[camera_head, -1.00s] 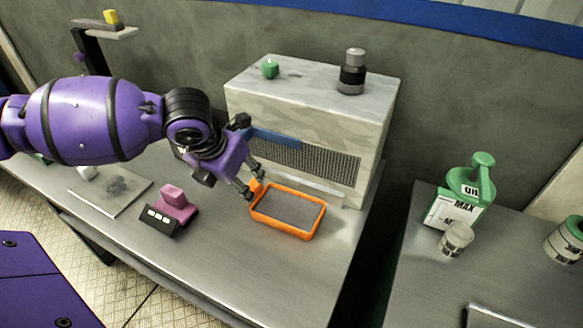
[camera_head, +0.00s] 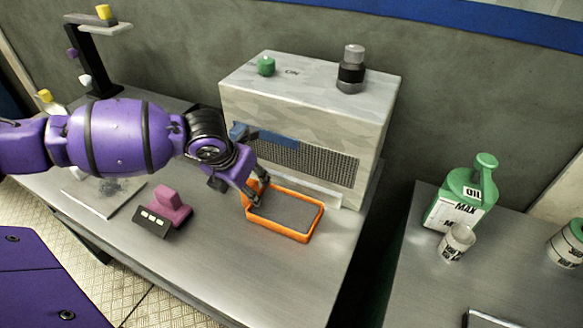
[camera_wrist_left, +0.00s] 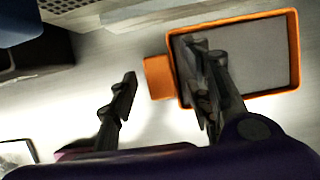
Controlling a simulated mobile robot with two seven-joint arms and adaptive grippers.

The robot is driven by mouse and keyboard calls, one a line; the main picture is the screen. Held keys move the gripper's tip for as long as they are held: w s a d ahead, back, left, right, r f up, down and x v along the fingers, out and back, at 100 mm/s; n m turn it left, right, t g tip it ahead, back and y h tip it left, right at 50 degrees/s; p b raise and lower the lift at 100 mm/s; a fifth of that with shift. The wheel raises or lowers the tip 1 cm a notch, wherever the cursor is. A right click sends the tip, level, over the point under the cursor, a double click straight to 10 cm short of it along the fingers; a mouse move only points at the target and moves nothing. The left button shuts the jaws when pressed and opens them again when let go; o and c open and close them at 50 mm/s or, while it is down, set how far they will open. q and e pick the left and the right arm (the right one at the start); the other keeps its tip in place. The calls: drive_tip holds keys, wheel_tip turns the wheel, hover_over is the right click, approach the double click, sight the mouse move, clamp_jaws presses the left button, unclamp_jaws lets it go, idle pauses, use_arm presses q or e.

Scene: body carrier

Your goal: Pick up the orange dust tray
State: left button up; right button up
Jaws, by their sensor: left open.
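The orange dust tray (camera_head: 316,222) lies flat on the metal bench in front of the grey machine, with grey dust or a grey floor inside its rim. My left gripper (camera_head: 254,196) is at the tray's left end, low over it. In the left wrist view, the tray (camera_wrist_left: 297,50) has a short orange handle tab (camera_wrist_left: 158,78) on its left side. The open fingers of my left gripper (camera_wrist_left: 163,72) straddle this tab, one to its left and one over the tray's inside. I cannot tell whether they touch it. My right gripper is not in view.
The grey machine (camera_head: 300,105) stands right behind the tray, with a dark bottle (camera_head: 351,75) on top. A pink block (camera_head: 168,205) and a flat plate (camera_head: 103,192) lie to the left. A gap separates this bench from the right one, which holds an oil can (camera_head: 462,200). The bench front is clear.

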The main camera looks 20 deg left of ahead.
use_arm(q)
clamp_jaws()
drive_tip(key=shift+r, duration=0.1)
idle(0.3)
